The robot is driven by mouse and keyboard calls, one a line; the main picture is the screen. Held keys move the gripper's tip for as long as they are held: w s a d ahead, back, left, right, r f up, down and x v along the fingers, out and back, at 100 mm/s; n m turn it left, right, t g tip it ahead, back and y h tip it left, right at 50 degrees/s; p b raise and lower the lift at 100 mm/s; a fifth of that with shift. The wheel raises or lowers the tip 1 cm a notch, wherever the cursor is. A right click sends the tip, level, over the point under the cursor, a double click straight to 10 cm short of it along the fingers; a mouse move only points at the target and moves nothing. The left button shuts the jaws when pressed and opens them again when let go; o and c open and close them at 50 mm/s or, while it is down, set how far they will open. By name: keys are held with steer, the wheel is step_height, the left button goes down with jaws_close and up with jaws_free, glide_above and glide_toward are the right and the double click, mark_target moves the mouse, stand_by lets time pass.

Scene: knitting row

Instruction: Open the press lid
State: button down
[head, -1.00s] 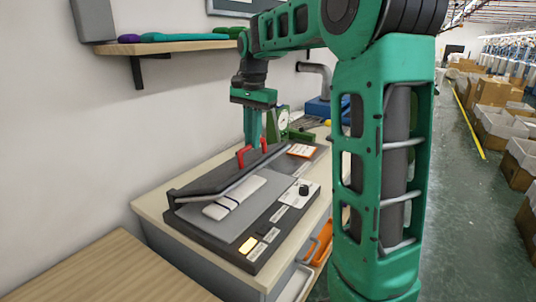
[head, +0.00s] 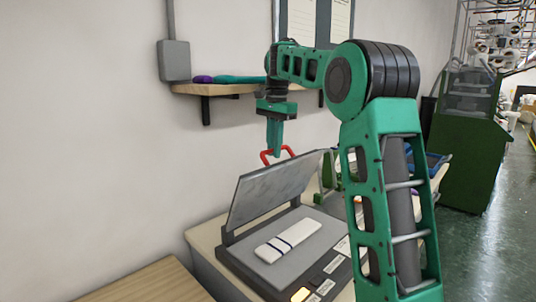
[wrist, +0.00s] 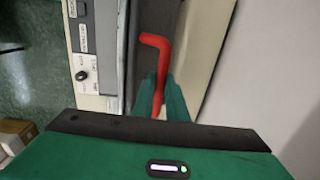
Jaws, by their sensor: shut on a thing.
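The press stands on the bench with its grey lid (head: 275,188) tilted up well clear of the base (head: 290,250), hinged along the left side. The red handle (head: 287,151) is at the lid's upper edge. My gripper (head: 275,150) points down at the handle and is shut on it. In the wrist view the red handle (wrist: 157,55) runs between my green fingertips (wrist: 160,100). A folded white piece with dark stripes (head: 288,240) lies on the press bed below the lid.
A wall shelf (head: 222,88) with purple and teal items is behind the press. A wooden table (head: 150,283) is at the front left. A dark green machine (head: 468,150) stands at the right. The air above the bed is free.

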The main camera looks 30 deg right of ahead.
steer(key=shift+w+a, duration=0.15)
steer(key=shift+w, duration=0.1)
steer(key=c, duration=1.8)
jaws_free()
steer(key=shift+o, duration=0.2)
steer(key=shift+d+r, duration=0.1)
steer(key=shift+d, duration=0.1)
